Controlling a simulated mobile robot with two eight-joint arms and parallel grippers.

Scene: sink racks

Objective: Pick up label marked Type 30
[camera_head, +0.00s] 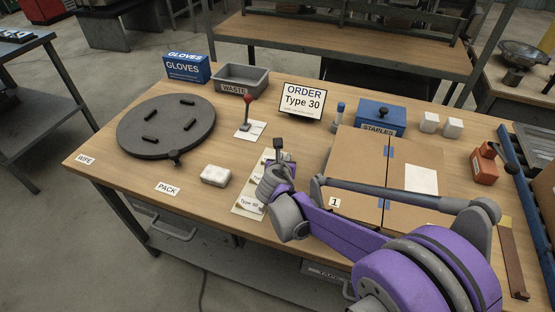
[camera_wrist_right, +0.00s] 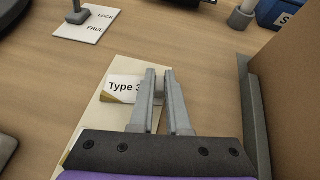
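A white label reading "Type 3…" (camera_wrist_right: 120,88) lies at the far end of a cream card strip (camera_wrist_right: 88,125) in the wrist view; my left-hand finger covers the end of its text. In the head view the strip (camera_head: 247,203) lies on the bench, with a label reading like Type 30 near its front end. My right gripper (camera_head: 279,150) is over the strip's right side and hides part of it. In the wrist view its two fingers (camera_wrist_right: 159,75) are slightly apart, with a narrow gap and nothing clearly held. Contact with the label cannot be told. My left gripper is not in view.
An order sign (camera_head: 303,99) reads Type 30. A red-knobbed lever (camera_head: 247,108) stands behind the strip, and a white block (camera_head: 215,175) lies left of it. A cardboard box (camera_head: 357,155) is close on the right. A dark turntable (camera_head: 166,124) is at left. The bench's front left is clear.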

